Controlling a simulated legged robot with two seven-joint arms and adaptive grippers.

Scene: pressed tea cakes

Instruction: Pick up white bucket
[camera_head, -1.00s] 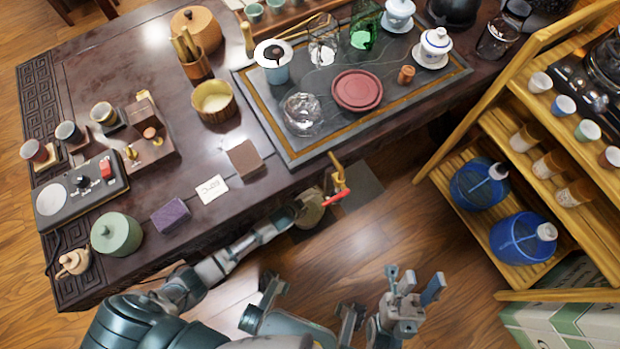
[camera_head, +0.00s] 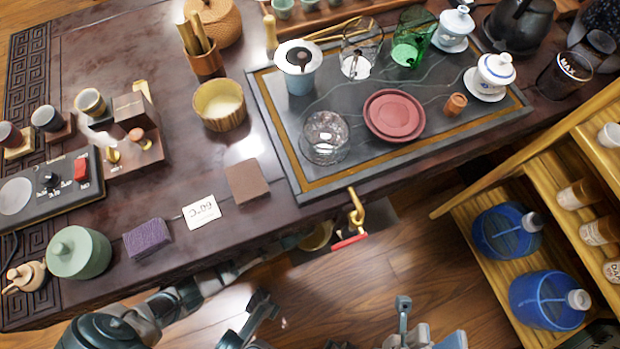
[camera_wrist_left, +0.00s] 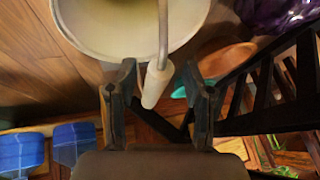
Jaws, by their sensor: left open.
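The white bucket (camera_wrist_left: 100,48) fills the top of the left wrist view, with its pale inside showing. Its wire handle carries a white grip (camera_wrist_left: 157,82) that hangs down between the fingers of my left gripper (camera_wrist_left: 160,90). That gripper is open, with a finger on either side of the grip and not closed on it.
The dark table (camera_head: 165,200) with tea ware overhangs the bucket's area. A wooden shelf (camera_head: 465,200) with blue water jugs (camera_head: 505,232) stands at right. The floor between is clear.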

